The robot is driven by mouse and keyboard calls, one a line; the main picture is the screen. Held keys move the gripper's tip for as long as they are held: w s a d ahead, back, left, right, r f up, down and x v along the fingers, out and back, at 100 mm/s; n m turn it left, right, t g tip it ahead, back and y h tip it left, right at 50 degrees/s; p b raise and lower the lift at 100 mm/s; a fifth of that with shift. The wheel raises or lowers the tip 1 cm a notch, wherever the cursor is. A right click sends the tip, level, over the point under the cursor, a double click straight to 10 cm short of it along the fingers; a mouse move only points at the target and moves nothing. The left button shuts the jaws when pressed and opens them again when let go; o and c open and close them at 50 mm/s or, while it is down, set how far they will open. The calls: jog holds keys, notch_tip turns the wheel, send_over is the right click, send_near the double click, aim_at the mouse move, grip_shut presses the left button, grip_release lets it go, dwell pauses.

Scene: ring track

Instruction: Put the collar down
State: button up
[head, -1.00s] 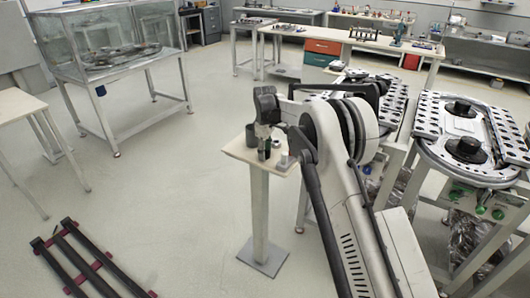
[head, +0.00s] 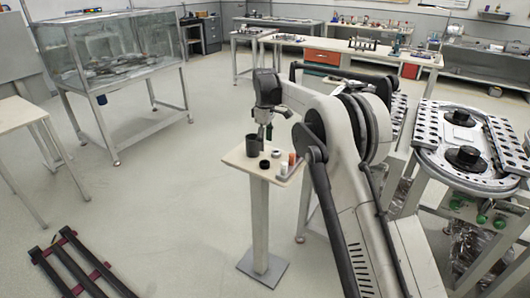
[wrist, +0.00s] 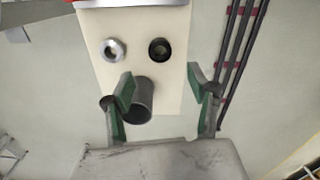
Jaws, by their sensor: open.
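A small pale-topped pedestal table (head: 238,157) stands in the middle of the head view; its top also shows in the wrist view (wrist: 136,22). Two small round collar-like pieces sit apart on it: a black one (wrist: 160,49) and a silver-rimmed one (wrist: 115,49). The frames do not settle which is the task's collar. A dark open cup (head: 252,145) stands upright near the table's edge, and shows beside the left finger in the wrist view (wrist: 140,108). My gripper (head: 264,132) is above the table. Its green-padded fingers (wrist: 161,88) are wide apart with nothing held between them.
An orange cylinder (head: 292,158) and a pale one (head: 284,169) stand at the tabletop's right side. A ring track (head: 484,136) is at right, a glass case (head: 110,52) at left. Dark rails (head: 78,264) lie on the floor.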

jog(key=s+d+r+m+t, duration=0.1)
jog(key=s+d+r+m, duration=0.1)
jog(key=s+d+r, duration=0.35)
jog(key=s+d+r+m+t, duration=0.1)
jog(key=s+d+r, duration=0.1)
jog(key=r, duration=0.7)
jog(key=s+d+r+m+t, duration=0.1)
jog(key=s+d+r+m, duration=0.1)
jog(key=s+d+r, duration=0.3)
jog(key=s+d+r+m, duration=0.2)
jog(key=s+d, duration=0.1)
jog(key=s, duration=0.5)
jog(key=s+d+f+m+t, duration=0.1)
jog(key=s+d+m+t, duration=0.35)
jog(key=s, duration=1.15)
jog(key=s+d+f+m, duration=0.1)
jog(key=s+d+f, duration=0.1)
jog(key=s+f, duration=0.2)
jog(key=s+d+f+m, duration=0.1)
jog(key=s+d+f, duration=0.2)
jog(key=s, duration=0.7)
jog(key=shift+s+f+m, duration=0.2)
jog(key=shift+f+m, duration=0.15)
jog(key=shift+f, duration=0.6)
jog(key=shift+w+d, duration=0.1)
jog(key=shift+d, duration=0.05)
jog(key=shift+c, duration=0.5)
